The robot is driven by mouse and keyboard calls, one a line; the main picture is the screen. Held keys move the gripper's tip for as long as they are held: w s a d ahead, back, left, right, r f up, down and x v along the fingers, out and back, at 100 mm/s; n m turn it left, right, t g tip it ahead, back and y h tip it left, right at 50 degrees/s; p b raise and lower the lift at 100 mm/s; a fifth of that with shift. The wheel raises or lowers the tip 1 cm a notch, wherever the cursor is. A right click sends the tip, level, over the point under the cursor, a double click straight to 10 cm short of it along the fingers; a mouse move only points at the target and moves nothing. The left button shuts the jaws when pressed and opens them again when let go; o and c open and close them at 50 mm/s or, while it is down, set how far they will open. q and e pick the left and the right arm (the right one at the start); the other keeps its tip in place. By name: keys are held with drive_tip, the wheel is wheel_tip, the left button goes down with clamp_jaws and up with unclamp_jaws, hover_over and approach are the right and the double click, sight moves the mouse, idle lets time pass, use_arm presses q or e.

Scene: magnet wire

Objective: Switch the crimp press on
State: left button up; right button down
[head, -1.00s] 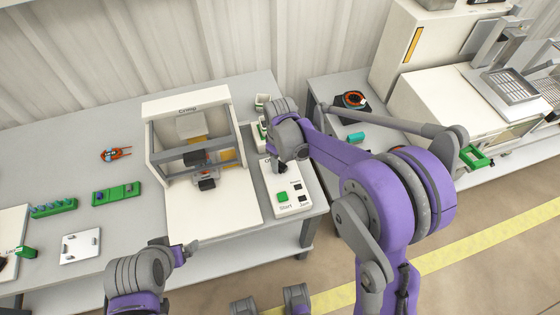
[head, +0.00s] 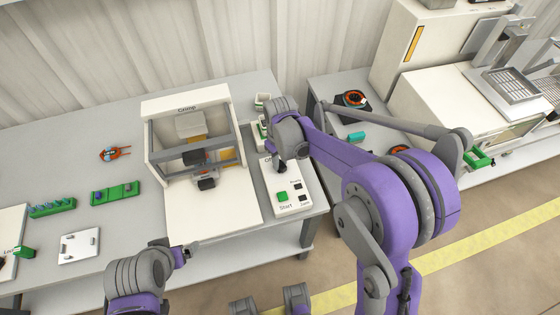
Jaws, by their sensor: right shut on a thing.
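The crimp press (head: 189,110) is a white frame labelled "Crimp" on the grey bench, with dark jaws low in its middle. Its white control panel (head: 298,205) stands to its right, with a green Start button (head: 282,196) and small dark indicators beside it. The "Off" label shows at the panel's far end. My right gripper (head: 282,168) points down there, shut on the panel's switch, which is mostly hidden beneath it. My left gripper (head: 184,252) is at the bench's front edge, away from the panel; whether its fingers are open is unclear.
Small bins (head: 263,101) stand behind the panel. A second bench with a teal item (head: 356,136) is to the right, past a gap.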

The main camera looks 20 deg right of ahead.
drive_tip(key=m+b, duration=0.1)
drive_tip(key=m, duration=0.4)
drive_tip(key=shift+m, duration=0.3)
drive_tip(key=m+b, duration=0.1)
drive_tip(key=m, duration=0.4)
drive_tip(key=shift+m, duration=0.4)
drive_tip(key=c, duration=0.7)
unclamp_jaws()
wheel_tip(320, 180, up, 11)
drive_tip(key=shift+f+p, duration=0.1)
drive_tip(key=shift+p, duration=0.45)
drive_tip(key=shift+s, duration=0.1)
